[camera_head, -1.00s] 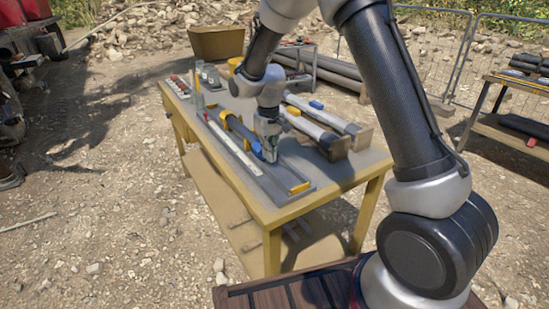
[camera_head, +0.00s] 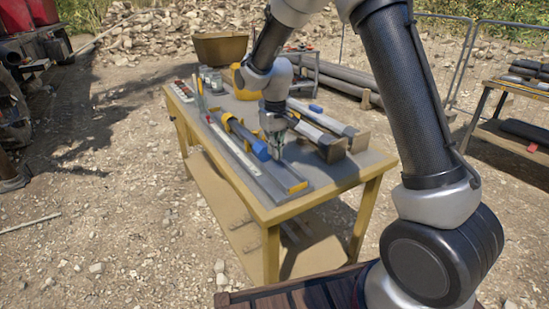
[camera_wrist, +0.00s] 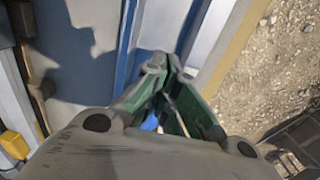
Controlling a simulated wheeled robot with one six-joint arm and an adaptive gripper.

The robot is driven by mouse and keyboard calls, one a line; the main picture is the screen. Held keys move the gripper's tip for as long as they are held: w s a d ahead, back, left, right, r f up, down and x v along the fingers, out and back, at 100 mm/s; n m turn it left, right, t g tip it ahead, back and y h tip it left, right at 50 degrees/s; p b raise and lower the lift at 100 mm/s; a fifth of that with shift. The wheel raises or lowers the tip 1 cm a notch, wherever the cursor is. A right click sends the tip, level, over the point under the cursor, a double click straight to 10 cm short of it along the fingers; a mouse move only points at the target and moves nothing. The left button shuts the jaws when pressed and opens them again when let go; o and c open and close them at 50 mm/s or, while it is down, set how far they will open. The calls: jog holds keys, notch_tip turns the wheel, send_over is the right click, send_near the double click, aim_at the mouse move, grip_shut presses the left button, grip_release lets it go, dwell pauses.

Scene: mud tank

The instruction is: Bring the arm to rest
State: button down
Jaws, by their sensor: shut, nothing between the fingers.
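My gripper (camera_head: 276,150) hangs from my arm over the yellow-legged work table, pointing down. In the wrist view its green-sided fingers (camera_wrist: 170,68) meet at the tips with nothing between them. Below and beside it in the head view lies a grey tray (camera_head: 265,182) with a yellow end block (camera_head: 297,187). A tool with a yellow and blue body (camera_head: 243,136) lies just left of my gripper, apart from it. My arm hides part of the table's far side.
The table (camera_head: 330,191) also bears two long grey tools with brown ends (camera_head: 331,150) on the right and small jars (camera_head: 210,79) at the back. A bin (camera_head: 220,48) stands behind. A second bench (camera_head: 505,140) with dark pipes is at the right. Gravel lies open at the left.

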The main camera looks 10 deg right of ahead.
notch_tip(320, 180, up, 6)
jog(key=s+d+r+m+t, duration=0.1)
jog(key=s+d+r, duration=0.3)
jog(key=s, duration=0.6)
jog(key=s+d+r+m+t, duration=0.1)
jog(key=s+d+r+t, duration=0.1)
jog(key=s+d+r, duration=0.3)
jog(key=s+d+r+m+t, duration=0.1)
jog(key=s+d+r, duration=0.3)
jog(key=s+d, duration=0.5)
jog(key=s, duration=0.7)
jog(key=shift+r+m, duration=0.3)
jog(key=shift+d, duration=0.1)
